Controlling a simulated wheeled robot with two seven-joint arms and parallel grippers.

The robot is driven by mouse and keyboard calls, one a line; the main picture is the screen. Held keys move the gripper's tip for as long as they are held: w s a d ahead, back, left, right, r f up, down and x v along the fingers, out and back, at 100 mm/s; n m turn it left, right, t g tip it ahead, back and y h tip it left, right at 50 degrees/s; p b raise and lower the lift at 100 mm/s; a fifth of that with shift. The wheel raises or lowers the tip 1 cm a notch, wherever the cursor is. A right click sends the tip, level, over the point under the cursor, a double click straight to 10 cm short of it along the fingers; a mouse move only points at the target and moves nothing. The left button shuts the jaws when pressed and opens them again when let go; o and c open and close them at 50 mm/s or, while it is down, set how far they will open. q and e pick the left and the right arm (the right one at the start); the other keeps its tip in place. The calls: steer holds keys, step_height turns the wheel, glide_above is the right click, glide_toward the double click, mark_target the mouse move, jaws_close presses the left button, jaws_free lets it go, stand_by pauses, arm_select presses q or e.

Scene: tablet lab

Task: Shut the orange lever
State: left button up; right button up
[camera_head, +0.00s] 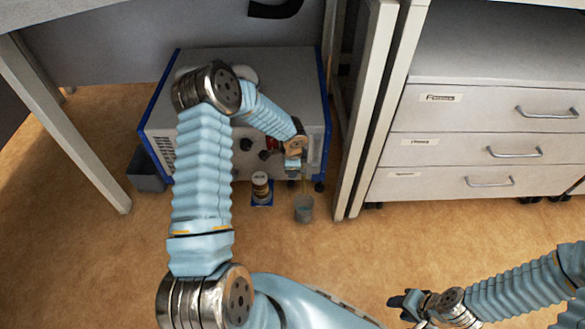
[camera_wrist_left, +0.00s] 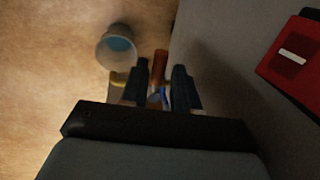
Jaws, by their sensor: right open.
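The orange lever (camera_wrist_left: 160,64) shows in the left wrist view, just beyond and between the fingertips of my left gripper (camera_wrist_left: 162,80). The fingers are apart, with a gap around the lever's line; I cannot tell whether they touch it. A small blue part (camera_wrist_left: 163,97) and a yellow part (camera_wrist_left: 118,78) show close by. In the head view my left gripper (camera_head: 293,164) is at the lower right front of the grey machine (camera_head: 285,75) and hides the lever there. My right gripper (camera_head: 405,303) is open and empty, low at the right, far from the machine.
A grey cup (camera_head: 304,209) stands on the floor below the machine's front, with blue inside. A jar (camera_head: 260,186) stands left of it on a blue base. White table legs (camera_head: 365,110) and a drawer cabinet (camera_head: 480,150) bound the right side.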

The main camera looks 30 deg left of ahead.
arm_select(q)
steer(key=shift+o, duration=0.7)
step_height(320, 180, up, 14)
steer(key=s+d+p, duration=0.1)
steer(key=s+p, duration=0.1)
steer(key=shift+s+d+f, duration=0.15)
steer(key=shift+d+f, duration=0.1)
steer(key=s+d+f+n+h+p, duration=0.1)
steer(key=s+d+f+n+p, duration=0.1)
steer(key=s+d, duration=0.5)
steer(key=s+d+f+n+h+p, duration=0.2)
steer(key=s+d+f+n, duration=0.1)
steer(key=s+d+n, duration=0.4)
steer(key=s+d+f+n+g+h+p, duration=0.1)
steer(key=s+d+f+n+h+p, duration=0.1)
steer(key=s+d, duration=0.5)
steer(key=shift+s+d+f+n, duration=0.15)
steer(key=shift+s+f+n, duration=0.15)
steer(key=shift+f+n, duration=0.7)
steer(key=shift+r, duration=0.2)
